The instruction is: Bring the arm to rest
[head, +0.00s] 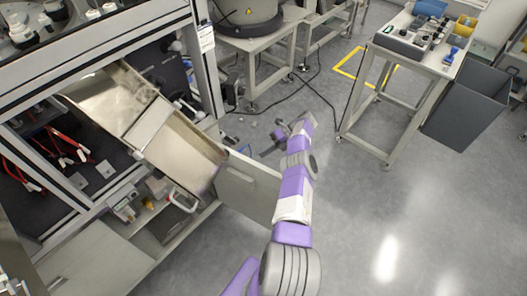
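My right arm, purple and white, reaches up from the bottom centre of the head view, extended over the floor beside the machine. My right gripper (268,146) is at the far end of the arm, small and dark, pointing left near the edge of a grey panel. It is too small to tell whether its fingers are apart, and I see nothing clearly held in it. I cannot make out my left gripper in the view.
A metal chute (180,146) slopes out of the machine frame at left, beside an open grey panel (250,185). A work table (398,52) with parts and a grey bin (465,108) stand at upper right. Cables lie behind the gripper. The floor at right is clear.

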